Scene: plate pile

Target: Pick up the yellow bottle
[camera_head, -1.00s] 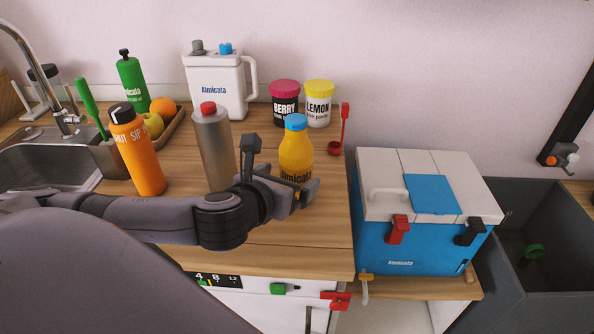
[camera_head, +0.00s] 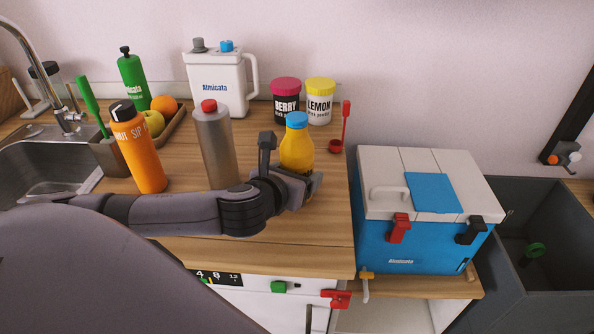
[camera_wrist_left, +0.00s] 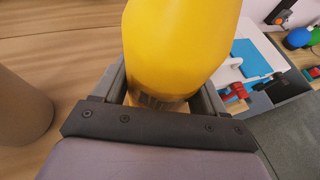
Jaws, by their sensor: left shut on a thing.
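The yellow bottle (camera_head: 297,148) has a blue cap and stands upright near the right part of the wooden counter. My left gripper (camera_head: 296,180) reaches in from the left and is shut on the bottle's lower part. In the left wrist view the yellow bottle (camera_wrist_left: 180,45) fills the space between the two fingers (camera_wrist_left: 160,88). The gripper hides the bottle's base in the head view, so I cannot tell if it touches the counter. My right gripper is not in view.
A grey bottle with a red cap (camera_head: 216,145) stands close left of my gripper. An orange bottle (camera_head: 140,155) is farther left. Berry (camera_head: 286,108) and lemon (camera_head: 320,108) tubs stand behind. A blue cooler box (camera_head: 400,245) is to the right, beyond the counter edge.

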